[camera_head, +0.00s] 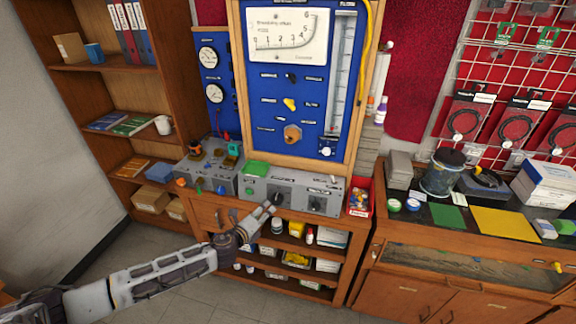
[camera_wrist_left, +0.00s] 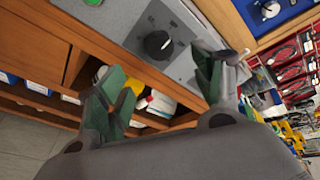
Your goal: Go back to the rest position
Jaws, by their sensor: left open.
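My left gripper (camera_head: 268,206) reaches in from the lower left in the head view, in front of the grey control box (camera_head: 326,200) on the wooden bench. In the left wrist view its two green-padded fingers (camera_wrist_left: 160,92) are spread apart with nothing between them. A black round knob (camera_wrist_left: 158,45) on the grey box panel lies beyond the fingers, apart from them as far as I can tell. The blue regulator panel (camera_head: 292,100) with its large meter stands upright above the box. My right gripper is not in view.
A wooden shelf with binders (camera_head: 132,35) stands at the left. A workbench (camera_head: 465,240) with a glass jar (camera_head: 440,176) and coloured mats is at the right. A red bin (camera_head: 360,197) sits beside the grey box. Floor (camera_head: 190,290) shows below the arm.

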